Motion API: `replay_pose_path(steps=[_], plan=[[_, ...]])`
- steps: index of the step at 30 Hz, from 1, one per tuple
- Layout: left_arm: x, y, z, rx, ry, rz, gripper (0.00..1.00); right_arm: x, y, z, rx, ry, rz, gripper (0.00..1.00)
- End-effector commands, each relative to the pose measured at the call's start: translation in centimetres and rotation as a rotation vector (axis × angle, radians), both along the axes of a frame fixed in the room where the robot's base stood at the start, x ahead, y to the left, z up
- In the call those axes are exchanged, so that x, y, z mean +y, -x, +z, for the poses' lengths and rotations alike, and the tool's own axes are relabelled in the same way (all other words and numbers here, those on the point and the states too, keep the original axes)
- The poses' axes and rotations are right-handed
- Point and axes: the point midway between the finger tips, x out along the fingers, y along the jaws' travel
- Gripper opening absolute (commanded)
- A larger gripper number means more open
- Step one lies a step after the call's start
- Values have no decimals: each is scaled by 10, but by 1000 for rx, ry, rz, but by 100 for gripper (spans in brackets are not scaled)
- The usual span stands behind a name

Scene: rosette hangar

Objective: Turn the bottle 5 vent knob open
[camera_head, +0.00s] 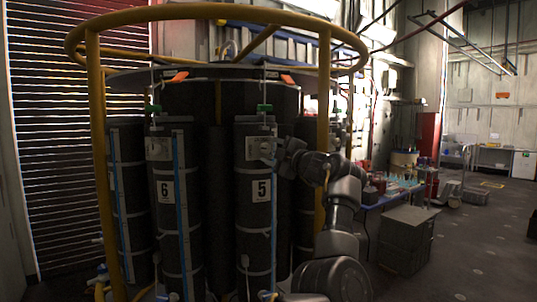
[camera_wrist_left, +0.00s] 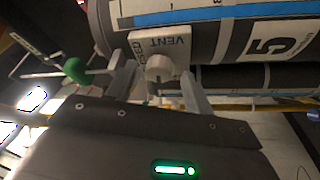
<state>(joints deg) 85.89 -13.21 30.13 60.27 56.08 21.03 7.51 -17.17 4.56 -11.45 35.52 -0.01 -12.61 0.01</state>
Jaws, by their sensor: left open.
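Bottle 5 (camera_head: 256,215) is a dark upright cylinder with a white "5" label, standing in the rack. Its pale vent plate (camera_head: 252,149) is near the top, below a green valve handle (camera_head: 264,107). In the left wrist view the plate (camera_wrist_left: 176,44) reads "VENT", and a round whitish vent knob (camera_wrist_left: 159,68) stands out from it. My left gripper (camera_head: 282,152) is at the plate. In the wrist view its open fingers (camera_wrist_left: 159,76) stand on either side of the knob; whether they touch it I cannot tell. My right gripper is not in view.
Bottle 6 (camera_head: 166,220) stands left of bottle 5. A yellow rail (camera_head: 325,110) rings the rack, with a post close to my arm. The green handle (camera_wrist_left: 76,69) is close beside my fingers. A grey box (camera_head: 405,240) and a cluttered table stand right; floor beyond is open.

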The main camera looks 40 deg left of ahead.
Motion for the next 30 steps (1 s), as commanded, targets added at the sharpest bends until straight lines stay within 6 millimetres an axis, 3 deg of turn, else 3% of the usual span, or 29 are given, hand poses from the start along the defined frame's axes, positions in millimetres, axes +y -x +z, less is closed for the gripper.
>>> replay_pose_path(steps=[3, 12, 18, 30], plan=[[-26, 4, -10, -2, 0, -5, 52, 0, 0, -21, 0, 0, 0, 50], [-76, 14, -15, 0, 1, -3, 52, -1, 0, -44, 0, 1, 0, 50], [-88, 17, -14, -1, 1, -1, 52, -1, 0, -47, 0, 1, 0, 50], [-89, 17, -13, 0, 0, -1, 52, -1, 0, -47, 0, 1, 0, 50]])
